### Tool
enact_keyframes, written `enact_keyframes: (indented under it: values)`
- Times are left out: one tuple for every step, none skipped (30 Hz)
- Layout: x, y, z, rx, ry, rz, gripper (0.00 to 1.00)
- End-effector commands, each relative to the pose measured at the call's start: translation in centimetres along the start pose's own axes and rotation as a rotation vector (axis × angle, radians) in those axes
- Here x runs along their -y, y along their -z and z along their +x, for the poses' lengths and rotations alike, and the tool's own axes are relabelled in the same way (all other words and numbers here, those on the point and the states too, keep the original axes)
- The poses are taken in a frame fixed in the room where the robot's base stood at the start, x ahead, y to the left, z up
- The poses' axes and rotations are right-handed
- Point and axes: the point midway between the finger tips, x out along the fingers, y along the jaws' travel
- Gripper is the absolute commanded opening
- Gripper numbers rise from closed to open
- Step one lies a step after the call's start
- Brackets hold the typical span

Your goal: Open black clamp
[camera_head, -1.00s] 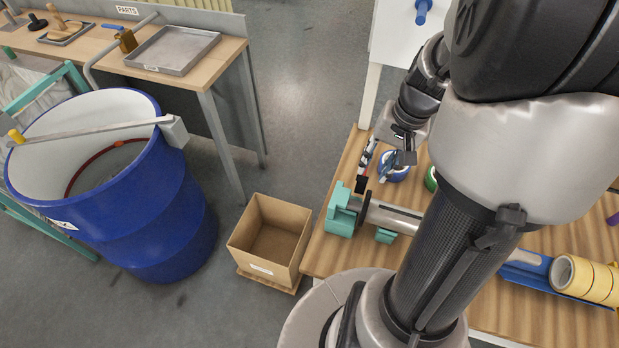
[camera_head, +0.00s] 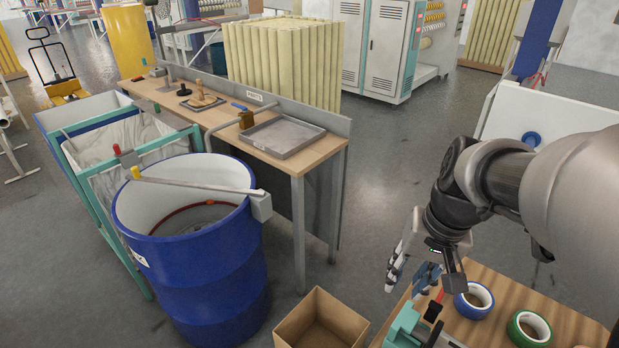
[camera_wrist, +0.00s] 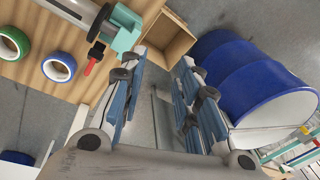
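A small black piece with a red handle (camera_head: 434,311), which looks like the black clamp, sits at the end of the teal holder (camera_head: 403,325) on the wooden table. In the wrist view the black piece (camera_wrist: 96,51) is beside the teal holder (camera_wrist: 124,30), its red handle pointing down-left. I cannot tell from these frames whether the clamp is open or closed. My gripper (camera_head: 424,277) is above the table's left end, near the clamp. In the wrist view my gripper (camera_wrist: 164,64) has its blue-padded fingers well apart with nothing between them. The clamp lies outside the left finger.
A blue tape roll (camera_head: 474,300) and a green tape roll (camera_head: 528,328) lie on the wooden table. A cardboard box (camera_head: 320,325) stands beside it on the floor. A blue drum (camera_head: 200,270) and a workbench with a grey tray (camera_head: 282,137) stand left. Floor between is clear.

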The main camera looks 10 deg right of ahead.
Motion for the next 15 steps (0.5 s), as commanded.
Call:
enact_keyframes:
  values:
    - [0.8, -0.5, 0.4, -0.005, -0.002, -0.034, 0.30]
    - [1.3, -0.7, 0.5, -0.006, -0.003, -0.051, 0.30]
    - [1.9, -1.2, 0.6, -0.013, -0.005, -0.077, 0.30]
    - [2.3, -1.6, 0.7, -0.017, -0.006, -0.095, 0.30]
    - [2.7, -1.9, 0.8, -0.020, -0.008, -0.113, 0.30]
    - [3.2, -2.4, 0.9, -0.026, -0.009, -0.137, 0.30]
    - [3.3, -2.8, 0.9, -0.037, -0.011, -0.149, 0.30]
    - [3.5, -3.2, 0.9, -0.046, -0.014, -0.163, 0.30]
    - [3.6, -3.6, 0.9, -0.056, -0.015, -0.179, 0.30]
    - [3.8, -3.9, 1.0, -0.063, -0.016, -0.190, 0.30]
    - [3.9, -4.2, 1.0, -0.069, -0.017, -0.200, 0.30]
    - [4.0, -4.6, 1.0, -0.076, -0.018, -0.211, 0.30]
    - [4.1, -4.8, 1.0, -0.081, -0.019, -0.218, 0.30]
    - [4.2, -4.9, 1.1, -0.085, -0.020, -0.225, 0.30]
    - [4.3, -5.1, 1.1, -0.089, -0.020, -0.233, 0.30]
